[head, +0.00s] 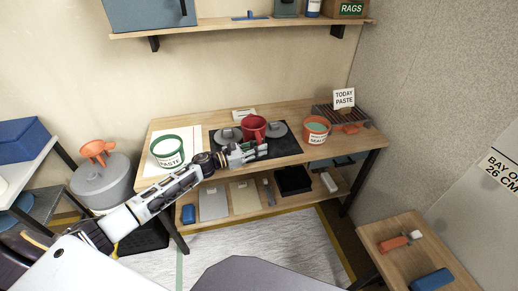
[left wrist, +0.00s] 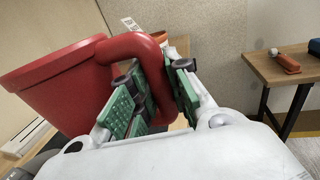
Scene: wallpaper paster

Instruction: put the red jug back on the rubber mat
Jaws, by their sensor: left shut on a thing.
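The red jug (head: 254,127) is in the middle of the workbench in the head view, over or on the black rubber mat (head: 266,152). I cannot tell whether its base touches the mat. In the left wrist view the jug (left wrist: 55,85) is large at the left, with its thick red handle between the green finger pads. My left gripper (head: 243,152) reaches in from the left, in front of the jug. In the left wrist view the gripper (left wrist: 155,100) is shut on the jug's handle. My right gripper is in neither view.
Grey round lids (head: 228,135) lie on the mat beside the jug. A white PASTE tub (head: 168,152) stands left and an orange SEALER tub (head: 316,129) right. A TODAY PASTE sign (head: 344,97) stands at the back right. The lower shelf holds a black tray (head: 293,180).

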